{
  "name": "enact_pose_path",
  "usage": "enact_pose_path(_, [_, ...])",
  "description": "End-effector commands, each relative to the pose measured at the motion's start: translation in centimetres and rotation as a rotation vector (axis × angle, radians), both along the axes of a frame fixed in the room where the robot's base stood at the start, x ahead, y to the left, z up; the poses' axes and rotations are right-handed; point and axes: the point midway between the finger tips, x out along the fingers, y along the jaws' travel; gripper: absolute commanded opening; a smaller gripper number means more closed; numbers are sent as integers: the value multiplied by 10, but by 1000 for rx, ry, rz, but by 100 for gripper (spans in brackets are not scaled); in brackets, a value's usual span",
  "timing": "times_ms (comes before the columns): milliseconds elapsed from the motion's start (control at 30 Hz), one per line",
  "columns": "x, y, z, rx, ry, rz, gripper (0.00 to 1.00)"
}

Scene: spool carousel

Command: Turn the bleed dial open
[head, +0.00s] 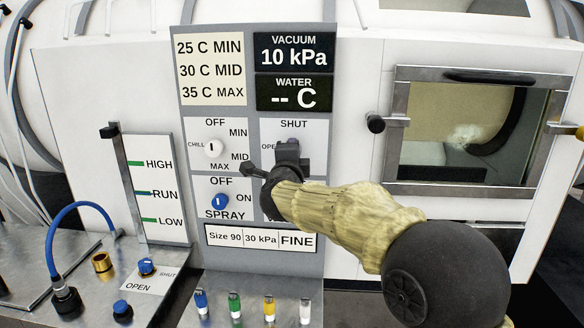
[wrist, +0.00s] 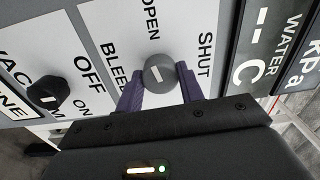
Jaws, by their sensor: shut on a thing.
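The bleed dial (wrist: 159,72) is a round grey knob with a short white mark on its face. In the wrist view, OPEN is printed above it, SHUT to its right and BLEED to its left. I cannot tell exactly which label the mark points at. My gripper (wrist: 160,84) is shut on the dial, with one purple finger on either side of it. In the head view, my gripper (head: 287,158) is at the panel just below the SHUT label and hides most of the dial and part of the OPEN label.
The chill dial (head: 212,148) and the blue spray dial (head: 219,201) are left of my gripper on the grey panel (head: 262,264). A black vacuum dial (wrist: 47,92) shows in the wrist view. A windowed door (head: 480,190) is at the right. Coloured switches (head: 235,305) stand below.

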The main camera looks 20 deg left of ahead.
Motion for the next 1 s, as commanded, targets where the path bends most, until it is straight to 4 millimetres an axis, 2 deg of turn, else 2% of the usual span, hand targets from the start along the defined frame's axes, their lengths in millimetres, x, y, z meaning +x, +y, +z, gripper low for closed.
enact_pose_path(33, [0, 0, -5, 38, 10, 0, 15])
enact_pose_path(400, [0, 0, -3, 212, 53, -1, 15])
enact_pose_path(900, [0, 0, -2, 235, 60, -1, 15])
enact_pose_path(933, [0, 0, -2, 235, 60, -1, 43])
enact_pose_path(1000, [0, 0, -2, 234, 60, -1, 57])
